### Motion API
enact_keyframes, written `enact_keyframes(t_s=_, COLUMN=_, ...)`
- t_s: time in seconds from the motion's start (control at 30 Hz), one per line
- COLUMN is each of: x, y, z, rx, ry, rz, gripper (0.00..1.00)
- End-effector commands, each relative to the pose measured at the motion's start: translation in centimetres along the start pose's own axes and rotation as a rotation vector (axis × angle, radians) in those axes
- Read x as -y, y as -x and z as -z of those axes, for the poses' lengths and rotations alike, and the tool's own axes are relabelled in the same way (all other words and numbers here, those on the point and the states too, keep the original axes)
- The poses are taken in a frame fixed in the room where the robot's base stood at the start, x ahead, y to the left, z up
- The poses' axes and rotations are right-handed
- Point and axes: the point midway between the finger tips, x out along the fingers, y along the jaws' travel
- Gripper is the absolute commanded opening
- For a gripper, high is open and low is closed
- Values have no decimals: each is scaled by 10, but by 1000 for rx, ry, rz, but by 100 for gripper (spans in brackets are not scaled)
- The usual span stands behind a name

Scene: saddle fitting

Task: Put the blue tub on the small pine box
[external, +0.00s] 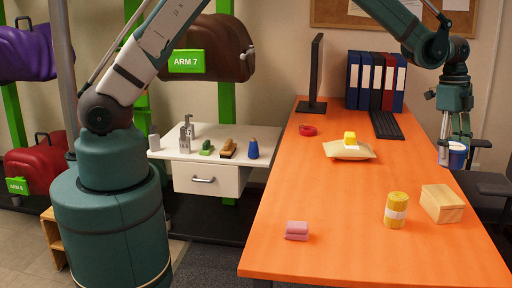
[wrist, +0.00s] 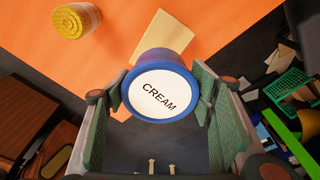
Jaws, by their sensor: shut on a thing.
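The blue tub (wrist: 128,68) has a white lid marked "CREAM" and sits between the fingers of my gripper (wrist: 160,98), which is shut on it in the wrist view. In the external view my gripper (external: 456,146) hangs at the right, with the tub (external: 457,160) held low between its fingers, around the table's right edge. The small pine box (external: 441,204) stands on the orange table near its right edge, nearer the camera than the tub. In the wrist view the box (wrist: 164,36) shows just above the tub, which partly covers it. The box's top is bare.
A yellow cylinder (external: 396,210) stands left of the box; it also shows in the wrist view (wrist: 76,18). A pink folded thing (external: 296,230), a cushion (external: 349,150) with a yellow block on it and a red ring (external: 308,130) lie on the table (external: 340,200). Binders stand behind.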

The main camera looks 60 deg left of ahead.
Motion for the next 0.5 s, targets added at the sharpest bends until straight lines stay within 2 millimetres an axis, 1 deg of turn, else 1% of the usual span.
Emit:
enact_keyframes(t_s=0.17, x=0, y=-19, z=-3, rx=0, ry=0, rz=0, gripper=38)
enact_keyframes(t_s=0.3, x=0, y=-39, z=-6, rx=0, ry=0, rz=0, gripper=38)
enact_keyframes(t_s=0.4, x=0, y=-50, z=-8, rx=0, ry=0, rz=0, gripper=38)
enact_keyframes(t_s=0.5, x=0, y=-57, z=-8, rx=0, ry=0, rz=0, gripper=38)
